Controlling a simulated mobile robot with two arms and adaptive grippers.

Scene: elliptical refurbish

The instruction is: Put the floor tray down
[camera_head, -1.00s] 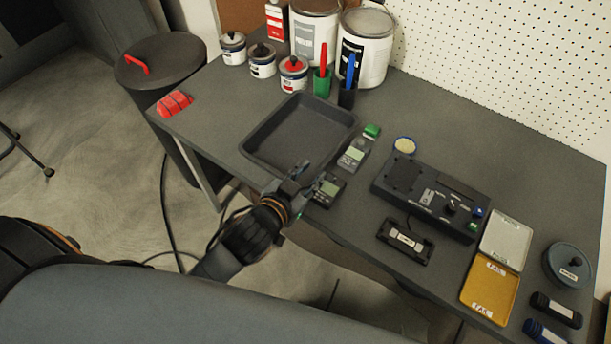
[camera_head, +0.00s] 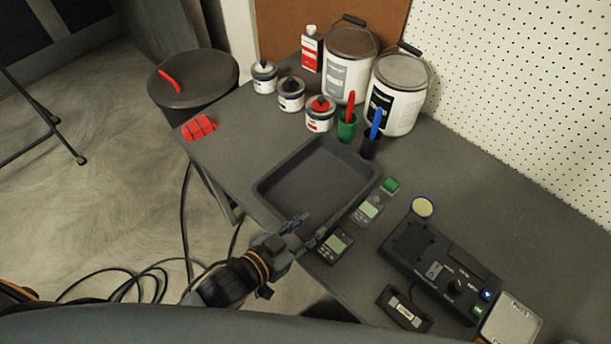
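The floor tray (camera_head: 320,178) is a dark grey, shallow, empty rectangular tray. It appears to lie flat on the grey workbench, left of the small meters. My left gripper (camera_head: 305,230) is at the tray's near edge, with its fingers at the rim. The fingers and rim are both dark, so I cannot tell whether they are closed on it. My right gripper is not in view.
Paint cans (camera_head: 397,92) and small pots (camera_head: 320,113) stand behind the tray, with pen cups (camera_head: 347,128). Bench left of the tray is clear.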

